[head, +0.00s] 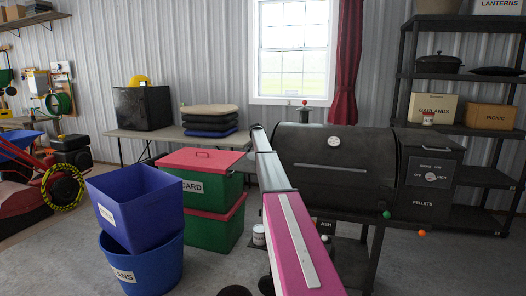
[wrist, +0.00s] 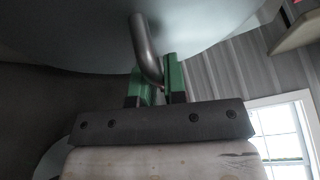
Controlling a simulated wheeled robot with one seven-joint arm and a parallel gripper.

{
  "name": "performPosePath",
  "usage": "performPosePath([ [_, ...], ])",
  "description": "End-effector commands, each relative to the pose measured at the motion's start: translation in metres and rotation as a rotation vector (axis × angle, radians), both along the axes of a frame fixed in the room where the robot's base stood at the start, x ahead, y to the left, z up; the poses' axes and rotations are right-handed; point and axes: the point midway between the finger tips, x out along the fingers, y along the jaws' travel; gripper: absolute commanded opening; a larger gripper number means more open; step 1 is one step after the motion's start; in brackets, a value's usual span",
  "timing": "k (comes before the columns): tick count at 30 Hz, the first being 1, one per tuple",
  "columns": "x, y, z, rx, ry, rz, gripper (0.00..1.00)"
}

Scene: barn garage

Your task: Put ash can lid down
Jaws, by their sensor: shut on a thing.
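In the wrist view, my gripper (wrist: 157,82) has green fingers closed on a bent dark metal handle (wrist: 147,48). The handle joins a wide, smooth grey surface, which looks like the ash can lid (wrist: 85,25), filling the top of that view. The lid's outer edge is only partly in frame. In the head view, my pink and grey arm reaches forward toward the grill, and I cannot make out the gripper or lid there. A dark container labelled ASH (head: 326,224) shows low under the grill, mostly hidden by my arm and the grill.
A black pellet grill (head: 335,165) stands just right of my arm. Green bins with a red lid (head: 203,160) and blue bins (head: 140,205) stand left. A table (head: 150,133) and window (head: 295,50) are behind; a shelf (head: 455,131) is right. Floor (head: 205,268) shows in front.

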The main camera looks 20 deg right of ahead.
Motion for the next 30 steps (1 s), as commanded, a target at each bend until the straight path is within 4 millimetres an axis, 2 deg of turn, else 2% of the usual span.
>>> performPosePath([
  [8, 0.000, 0.000, -0.001, -0.001, -0.001, 0.000, 0.00],
  [9, 0.000, 0.000, -0.002, 0.000, 0.000, 0.000, 0.16],
  [11, 0.000, 0.000, -0.002, 0.000, 0.000, 0.000, 0.35],
  [12, 0.000, 0.000, -0.002, 0.000, 0.000, 0.000, 0.38],
  [23, 0.000, 0.000, 0.001, -0.001, -0.001, 0.000, 0.38],
  [30, -0.010, 0.010, 0.021, 0.000, -0.002, 0.001, 0.38],
])
